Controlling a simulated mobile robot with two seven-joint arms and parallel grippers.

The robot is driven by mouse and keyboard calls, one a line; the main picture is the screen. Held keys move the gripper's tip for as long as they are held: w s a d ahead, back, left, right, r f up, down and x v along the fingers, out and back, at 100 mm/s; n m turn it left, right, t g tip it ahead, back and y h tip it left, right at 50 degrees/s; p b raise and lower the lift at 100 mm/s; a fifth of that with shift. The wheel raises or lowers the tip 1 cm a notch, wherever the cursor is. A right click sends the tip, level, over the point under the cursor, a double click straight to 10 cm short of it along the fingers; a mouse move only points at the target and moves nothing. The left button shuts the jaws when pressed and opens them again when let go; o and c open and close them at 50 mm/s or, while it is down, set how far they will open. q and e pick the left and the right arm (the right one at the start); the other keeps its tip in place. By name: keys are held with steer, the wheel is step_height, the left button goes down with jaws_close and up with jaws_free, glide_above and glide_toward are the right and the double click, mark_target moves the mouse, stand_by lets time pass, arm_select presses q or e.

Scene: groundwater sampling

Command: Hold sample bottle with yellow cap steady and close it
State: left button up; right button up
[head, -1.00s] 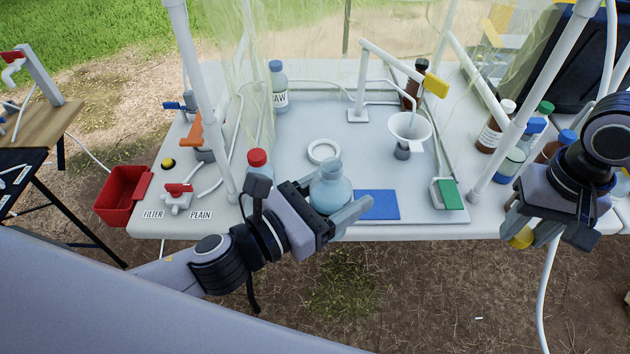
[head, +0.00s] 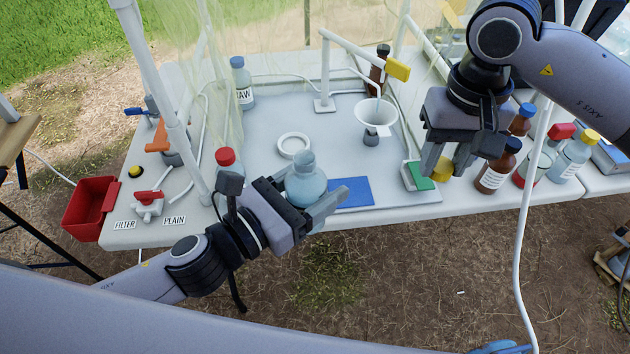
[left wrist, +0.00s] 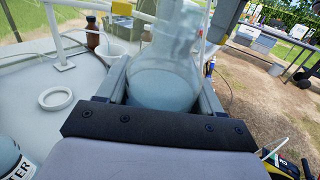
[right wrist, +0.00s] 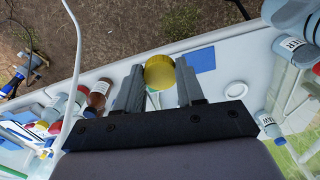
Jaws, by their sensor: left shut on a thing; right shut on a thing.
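The open sample bottle (head: 306,183) is clear with pale blue liquid and has no cap on its neck. My left gripper (head: 325,205) is shut around its body and holds it upright near the table's front edge; its body and neck also show in the left wrist view (left wrist: 165,75). My right gripper (head: 450,165) is shut on the yellow cap (head: 443,169), to the right of the bottle and apart from it. The cap sits between the fingertips in the right wrist view (right wrist: 159,72).
A blue pad (head: 352,193) lies just right of the bottle, and a green-topped block (head: 419,175) lies near the cap. A white ring (head: 293,145) and a funnel (head: 376,115) stand behind. Several capped bottles crowd the right, including a brown one (head: 497,168). A red-capped bottle (head: 228,163) stands left.

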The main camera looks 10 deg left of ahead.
steer(key=s+a+r+n, duration=0.2)
steer(key=a+r, duration=0.5)
steer(key=a, duration=0.4)
step_height(320, 180, up, 5)
steer(key=n, duration=0.2)
glide_above(306, 168)
steer(key=shift+f, duration=0.2)
steer(key=shift+f, duration=1.9)
steer(key=shift+f, duration=0.9)
steer(key=shift+f, duration=0.55)
